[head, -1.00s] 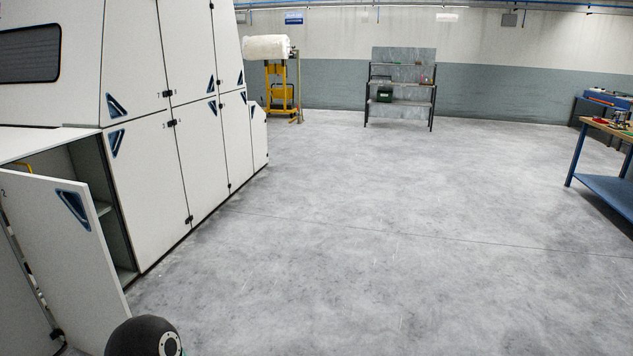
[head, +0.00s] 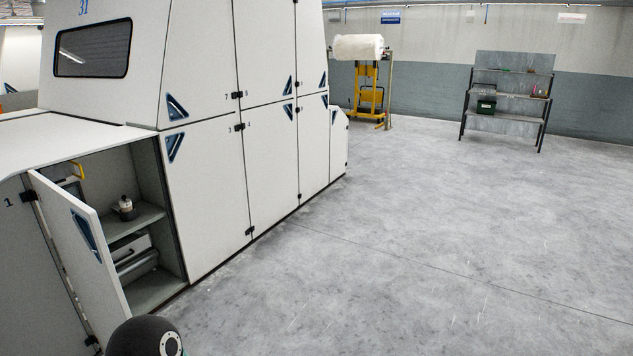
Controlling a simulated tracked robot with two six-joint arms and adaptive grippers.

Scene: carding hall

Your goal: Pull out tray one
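In the head view, a low compartment of the white machine stands open at the left, with its door (head: 72,250) swung outward. Inside, a grey tray-like box (head: 130,246) lies low, partly hidden by the door. I cannot tell whether it is tray one. A small dark and pale bottle-like object (head: 126,208) stands on the shelf (head: 148,219) above it. A yellow handle (head: 78,171) shows at the compartment's upper left. Neither of my grippers is in view. A dark rounded part at the bottom edge looks like my own arm.
The white machine (head: 205,210) with closed panels runs along the left. A grey panel marked 1 (head: 20,240) is left of the open door. The grey floor (head: 400,260) to the right is clear. A yellow stand (head: 368,90) and a shelf rack (head: 507,98) stand behind.

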